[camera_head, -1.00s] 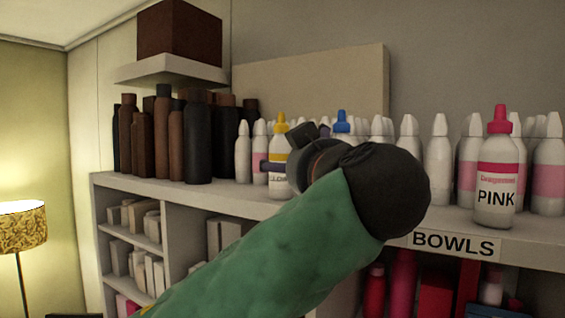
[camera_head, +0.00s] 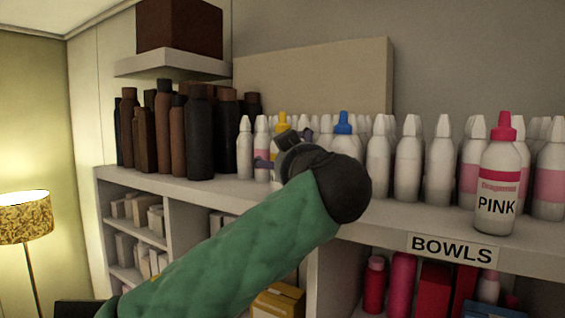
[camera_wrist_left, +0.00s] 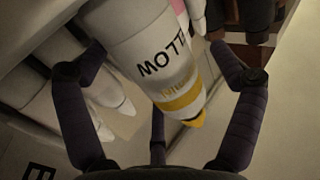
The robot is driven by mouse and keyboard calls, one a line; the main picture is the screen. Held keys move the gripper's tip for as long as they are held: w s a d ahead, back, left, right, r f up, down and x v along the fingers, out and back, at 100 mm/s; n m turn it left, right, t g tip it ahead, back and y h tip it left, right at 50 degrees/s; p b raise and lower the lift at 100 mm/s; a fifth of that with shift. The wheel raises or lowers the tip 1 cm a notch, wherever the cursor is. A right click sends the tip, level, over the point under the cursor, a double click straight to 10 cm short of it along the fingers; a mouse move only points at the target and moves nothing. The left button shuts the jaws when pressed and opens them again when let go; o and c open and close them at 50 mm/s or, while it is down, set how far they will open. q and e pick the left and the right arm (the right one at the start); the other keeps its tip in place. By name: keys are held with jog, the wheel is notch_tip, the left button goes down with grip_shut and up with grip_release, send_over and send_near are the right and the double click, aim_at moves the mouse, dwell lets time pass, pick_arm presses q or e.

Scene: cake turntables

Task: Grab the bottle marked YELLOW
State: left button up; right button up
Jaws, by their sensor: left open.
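The YELLOW bottle (camera_head: 282,123) stands on the shelf top, white with a yellow cap; my gripper hides most of its body in the head view. In the left wrist view the bottle (camera_wrist_left: 160,60) appears upside down, with a yellow band, yellow tip and part of its dark lettering. My left gripper (camera_head: 280,152) is open right in front of it. In the wrist view the fingers of the left gripper (camera_wrist_left: 160,75) are spread on either side of the bottle, with gaps between; I cannot tell whether any finger touches it. My right gripper is out of view.
A blue-capped bottle (camera_head: 343,125) stands just right of my gripper. A PINK bottle (camera_head: 498,190) stands farther right near the shelf edge (camera_head: 530,251). Several white bottles crowd behind. Dark bottles (camera_head: 198,135) stand to the left, under a small upper shelf (camera_head: 170,66).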

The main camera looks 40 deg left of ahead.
pick_arm(q)
jog(key=c, duration=1.3)
jog(key=shift+c, duration=0.3)
jog(key=shift+r, duration=0.1)
